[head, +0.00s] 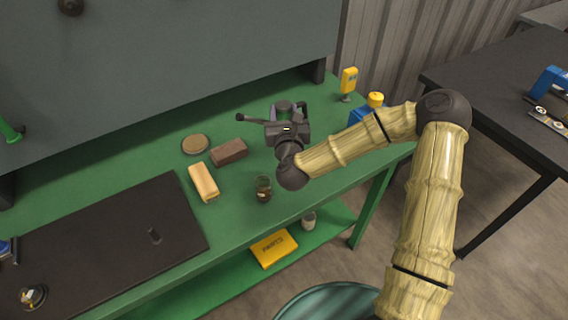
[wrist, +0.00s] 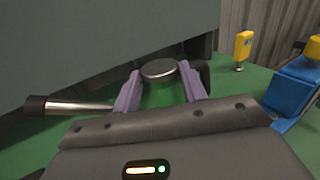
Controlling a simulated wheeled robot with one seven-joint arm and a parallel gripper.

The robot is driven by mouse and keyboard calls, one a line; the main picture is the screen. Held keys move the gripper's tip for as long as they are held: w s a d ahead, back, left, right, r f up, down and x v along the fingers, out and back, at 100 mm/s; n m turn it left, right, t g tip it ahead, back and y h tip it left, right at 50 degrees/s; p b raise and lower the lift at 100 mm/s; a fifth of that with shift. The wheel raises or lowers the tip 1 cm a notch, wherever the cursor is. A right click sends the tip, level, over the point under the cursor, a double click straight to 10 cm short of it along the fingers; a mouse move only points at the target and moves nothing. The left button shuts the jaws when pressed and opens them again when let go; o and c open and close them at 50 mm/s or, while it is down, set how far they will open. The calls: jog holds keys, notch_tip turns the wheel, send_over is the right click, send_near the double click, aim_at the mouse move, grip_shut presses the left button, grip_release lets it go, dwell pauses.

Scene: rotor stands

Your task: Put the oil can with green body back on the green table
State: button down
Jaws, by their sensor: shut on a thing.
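My gripper (wrist: 160,92) is shut on the oil can, its two purple fingers on either side of it. In the wrist view the can shows a round grey metal cap (wrist: 158,69), a long spout with a dark tip pointing left, and a dark handle at the right. Green shows below the cap between the fingers. In the head view the oil can (head: 284,105) is mostly hidden behind my gripper (head: 285,117). It is over the far right part of the green table (head: 240,113); I cannot tell whether its base touches the top.
On the green table are a round tan disc (head: 195,144), a brown block (head: 229,152), a tan block (head: 203,182), a small dark pot (head: 264,189) and a dark mat (head: 100,245). A yellow device (head: 348,82) and blue item (head: 360,116) stand right. A black table (head: 500,100) is beyond.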

jog(key=shift+s+r, duration=0.15)
jog(key=shift+s, duration=0.05)
jog(key=shift+w+d+f, duration=0.1)
jog(key=shift+w+f, duration=0.05)
jog(key=shift+f, duration=0.35)
notch_tip(320, 180, down, 5)
jog(key=shift+f+p, duration=0.15)
jog(key=shift+p, duration=0.15)
jog(key=shift+f, duration=0.1)
jog(key=shift+f, duration=1.8)
jog(key=shift+f, duration=0.15)
jog(key=c, duration=0.8)
grip_release()
